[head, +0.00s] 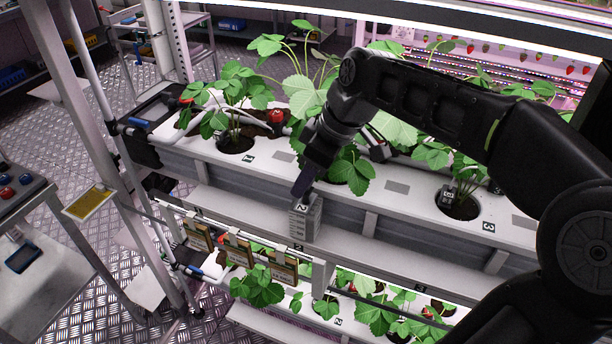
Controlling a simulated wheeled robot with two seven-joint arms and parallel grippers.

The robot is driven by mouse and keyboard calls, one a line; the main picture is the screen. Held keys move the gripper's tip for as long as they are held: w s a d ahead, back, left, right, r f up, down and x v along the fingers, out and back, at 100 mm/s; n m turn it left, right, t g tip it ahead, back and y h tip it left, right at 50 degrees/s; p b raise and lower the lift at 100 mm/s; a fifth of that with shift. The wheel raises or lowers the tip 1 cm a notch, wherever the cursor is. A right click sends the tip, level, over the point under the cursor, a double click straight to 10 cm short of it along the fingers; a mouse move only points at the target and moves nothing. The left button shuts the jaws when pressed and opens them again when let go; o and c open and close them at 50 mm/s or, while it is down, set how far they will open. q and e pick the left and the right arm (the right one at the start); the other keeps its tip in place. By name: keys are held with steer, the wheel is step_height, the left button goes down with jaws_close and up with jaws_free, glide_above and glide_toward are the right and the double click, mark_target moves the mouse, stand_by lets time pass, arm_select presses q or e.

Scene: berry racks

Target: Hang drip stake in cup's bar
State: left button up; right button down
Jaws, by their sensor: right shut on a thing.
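My right gripper (303,188) reaches down in front of the upper white trough and is shut. A grey ribbed piece (306,222), marked with a 2, is at its fingertips, over the trough's front ledge. It may be the drip stake; I cannot tell for sure. The round plant cups (237,144) are set in the trough top; the middle one is mostly hidden by leaves and my arm. A similar small grey piece (447,196) stands at the left edge of the right cup (462,208). No cup bar can be made out. My left gripper is not in view.
Strawberry plants (232,92) with leaves and a red berry (276,115) crowd the space around my right gripper. A lower trough (300,310) with more plants lies below. A metal post (85,110) stands at the left, beside a grey cart (50,250).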

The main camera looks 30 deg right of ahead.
steer(key=shift+f+b, duration=1.15)
steer(key=shift+f, duration=0.35)
steer(key=c, duration=1.5)
jaws_free()
steer(key=o, duration=0.6)
steer(key=shift+o, duration=0.3)
steer(key=shift+o, duration=1.3)
steer(key=shift+r, duration=0.1)
steer(key=shift+d, duration=0.1)
steer(key=shift+r, duration=0.15)
